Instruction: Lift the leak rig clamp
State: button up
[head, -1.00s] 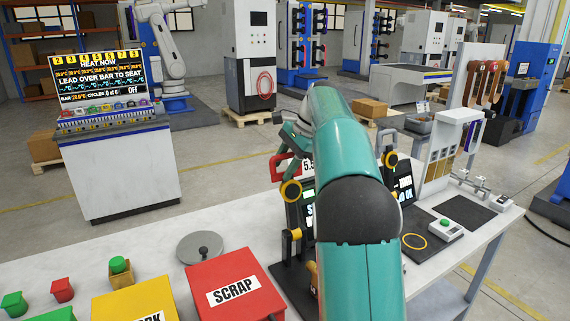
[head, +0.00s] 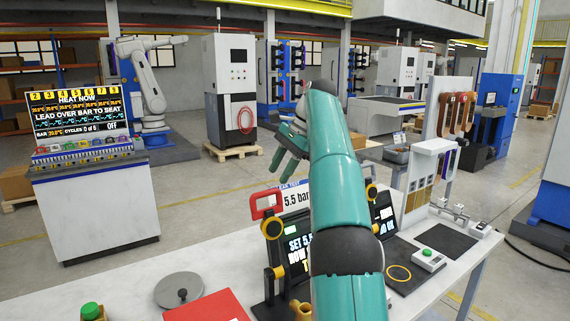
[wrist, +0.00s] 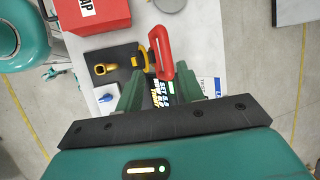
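The leak rig (head: 297,236) stands on the bench, with a dark screen, a "5.5 bar" sign and yellow rings. Its clamp has a red loop handle (head: 266,205) at the rig's upper left, which also shows in the wrist view (wrist: 164,62). A brass fitting (head: 301,310) sits at the rig's base, and also shows in the wrist view (wrist: 103,69). My gripper (head: 284,153) is raised above the rig and apart from the handle. In the wrist view its fingers (wrist: 170,85) are spread and empty, with the handle beyond them. My arm hides part of the rig.
A red scrap box (head: 207,306) and a grey disc with a knob (head: 179,290) are left of the rig. A green-button box (head: 429,260) and a dark mat (head: 446,242) are to the right. A console (head: 95,200) stands apart at left.

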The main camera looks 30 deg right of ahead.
jog(key=shift+v, duration=0.85)
jog(key=shift+s, duration=0.1)
